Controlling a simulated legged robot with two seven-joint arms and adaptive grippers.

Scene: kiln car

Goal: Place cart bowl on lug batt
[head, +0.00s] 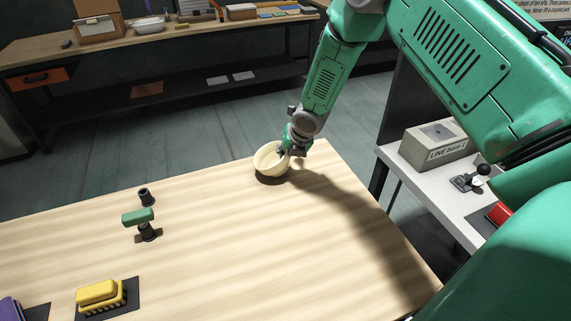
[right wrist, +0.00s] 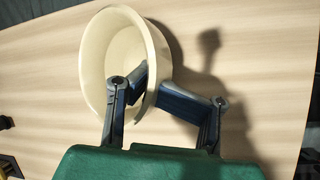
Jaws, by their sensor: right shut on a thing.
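The cream bowl (head: 268,162) is at the far edge of the wooden table, right of the middle, in the head view. The bowl looks empty. A dark shadow lies close under it; I cannot tell whether it touches the table. I cannot make out a lug batt for certain. My left gripper is out of view.
The wooden table (head: 230,240) is mostly clear in the middle. A grey box (head: 436,147) sits on the side bench at right.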

